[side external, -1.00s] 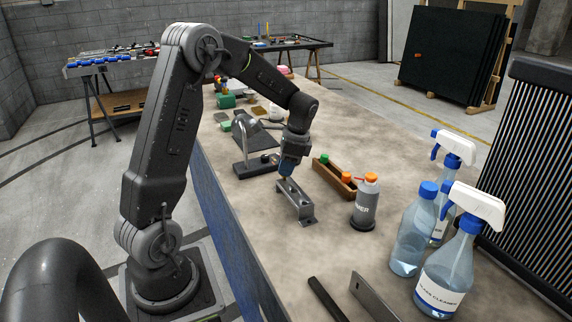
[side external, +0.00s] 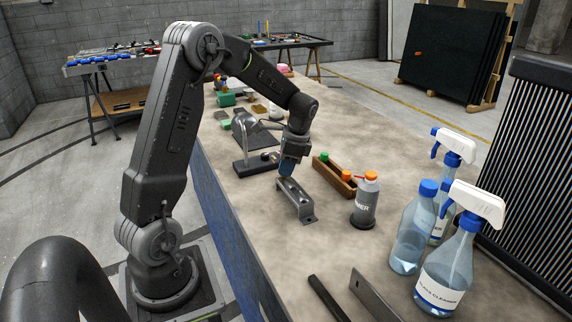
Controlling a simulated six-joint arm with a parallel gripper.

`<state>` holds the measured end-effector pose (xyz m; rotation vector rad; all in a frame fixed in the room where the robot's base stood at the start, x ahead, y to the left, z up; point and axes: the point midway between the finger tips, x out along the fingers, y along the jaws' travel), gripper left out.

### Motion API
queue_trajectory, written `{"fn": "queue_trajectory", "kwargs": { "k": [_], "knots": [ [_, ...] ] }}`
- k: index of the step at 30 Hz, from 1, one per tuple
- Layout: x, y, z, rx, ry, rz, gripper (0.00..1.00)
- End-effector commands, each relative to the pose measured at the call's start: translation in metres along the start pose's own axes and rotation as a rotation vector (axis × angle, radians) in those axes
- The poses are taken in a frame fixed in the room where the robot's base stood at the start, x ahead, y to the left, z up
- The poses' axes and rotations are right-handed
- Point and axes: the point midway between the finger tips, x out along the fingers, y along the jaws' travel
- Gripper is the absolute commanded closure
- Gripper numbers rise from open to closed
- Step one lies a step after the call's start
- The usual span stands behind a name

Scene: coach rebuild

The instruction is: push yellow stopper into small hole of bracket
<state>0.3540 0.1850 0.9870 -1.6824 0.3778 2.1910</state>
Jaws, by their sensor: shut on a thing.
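The grey metal bracket (side external: 295,202) lies on the bench top, a raised channel with flat end feet. My gripper (side external: 286,175) points down at the bracket's far end, with its blue fingertips right at the bracket's top. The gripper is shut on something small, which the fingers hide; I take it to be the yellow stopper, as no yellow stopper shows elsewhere. The small hole is also hidden, so I cannot tell whether the stopper is in it.
A dark stand with a curved metal rod (side external: 246,150) is behind left. Spray bottles (side external: 447,255) stand front right.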

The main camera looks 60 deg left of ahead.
Motion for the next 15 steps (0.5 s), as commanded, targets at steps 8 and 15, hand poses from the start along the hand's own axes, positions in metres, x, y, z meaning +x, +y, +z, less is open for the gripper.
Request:
{"fn": "queue_trajectory", "kwargs": {
  "k": [8, 15],
  "knots": [
    [0.0038, 0.0003, -0.0008, 0.000, -0.001, 0.001, 0.96],
    [0.0037, 0.0002, -0.0008, 0.000, -0.001, 0.001, 0.55]
  ]
}}
